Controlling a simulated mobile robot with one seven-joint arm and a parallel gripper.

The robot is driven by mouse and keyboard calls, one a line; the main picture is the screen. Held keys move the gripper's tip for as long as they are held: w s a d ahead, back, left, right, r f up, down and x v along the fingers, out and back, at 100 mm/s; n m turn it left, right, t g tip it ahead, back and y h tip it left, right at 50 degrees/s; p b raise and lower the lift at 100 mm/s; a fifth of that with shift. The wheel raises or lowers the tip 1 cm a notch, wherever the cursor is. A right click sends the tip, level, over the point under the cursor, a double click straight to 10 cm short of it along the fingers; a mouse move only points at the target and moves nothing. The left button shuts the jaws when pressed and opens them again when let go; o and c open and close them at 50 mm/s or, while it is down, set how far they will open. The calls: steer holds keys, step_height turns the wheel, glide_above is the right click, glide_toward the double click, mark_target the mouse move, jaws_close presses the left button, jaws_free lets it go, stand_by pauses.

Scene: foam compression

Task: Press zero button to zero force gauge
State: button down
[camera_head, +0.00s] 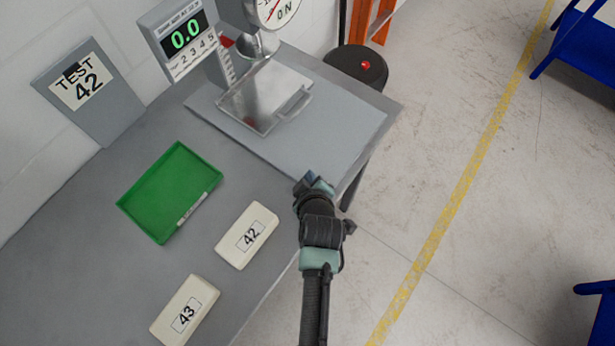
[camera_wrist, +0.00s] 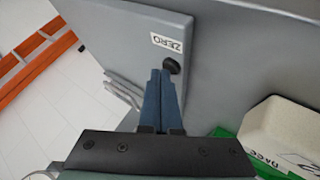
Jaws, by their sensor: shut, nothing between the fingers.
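My gripper (camera_head: 313,182) is at the front corner of the grey press base (camera_head: 345,120) in the head view, its blue fingers shut and empty. In the wrist view the gripper (camera_wrist: 162,72) points at a grey panel. A white label reading ZERO (camera_wrist: 167,44) is on that panel, with a round black button (camera_wrist: 173,65) just below it. The fingertips are right beside the button; I cannot tell whether they touch it. The button is not seen in the head view. The round force gauge (camera_head: 280,10) is cut off at the top, with a red needle.
A digital display (camera_head: 186,34) reads 0.0. A green tray (camera_head: 170,190) and foam blocks 42 (camera_head: 247,235) and 43 (camera_head: 185,312) lie on the table. A sign (camera_head: 85,90) reads TEST 42. A black stool-like object (camera_head: 357,68) stands behind.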

steer(key=shift+r+p, duration=0.4)
step_height(320, 180, up, 6)
steer(key=p, duration=0.5)
stand_by(1.0)
